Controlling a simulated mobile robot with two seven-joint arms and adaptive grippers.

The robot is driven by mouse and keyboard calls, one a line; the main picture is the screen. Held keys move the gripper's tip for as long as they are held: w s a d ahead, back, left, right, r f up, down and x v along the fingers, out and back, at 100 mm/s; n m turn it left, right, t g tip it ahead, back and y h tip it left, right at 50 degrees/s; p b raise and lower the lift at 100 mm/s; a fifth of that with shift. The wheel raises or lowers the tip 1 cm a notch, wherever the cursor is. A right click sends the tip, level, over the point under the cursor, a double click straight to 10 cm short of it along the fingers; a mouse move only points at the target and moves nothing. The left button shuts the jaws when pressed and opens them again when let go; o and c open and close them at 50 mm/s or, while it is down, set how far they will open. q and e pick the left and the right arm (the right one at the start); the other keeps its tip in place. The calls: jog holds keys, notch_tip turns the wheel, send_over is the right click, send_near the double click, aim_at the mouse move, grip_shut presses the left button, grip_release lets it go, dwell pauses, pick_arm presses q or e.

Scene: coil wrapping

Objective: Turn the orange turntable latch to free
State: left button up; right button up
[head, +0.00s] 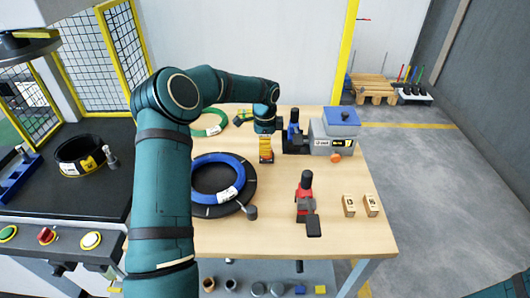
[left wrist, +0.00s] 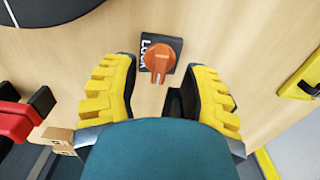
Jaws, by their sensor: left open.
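The orange turntable latch (left wrist: 160,60) is a round knob with a pointer, on a dark plate whose visible lettering reads LOCK. The pointer faces toward the bottom of the left wrist view. My left gripper (left wrist: 159,95) has its yellow ribbed fingers spread on either side, with the latch beyond them and no clear contact. In the head view my left gripper (head: 266,152) points down beside the turntable and appears to hide the latch. The black turntable (head: 247,196) carries a blue coil (head: 239,187). My right gripper is out of view.
A green coil (head: 210,125) lies at the back.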

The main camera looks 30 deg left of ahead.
pick_arm(q)
jog(key=shift+f, duration=1.3)
grip_shut()
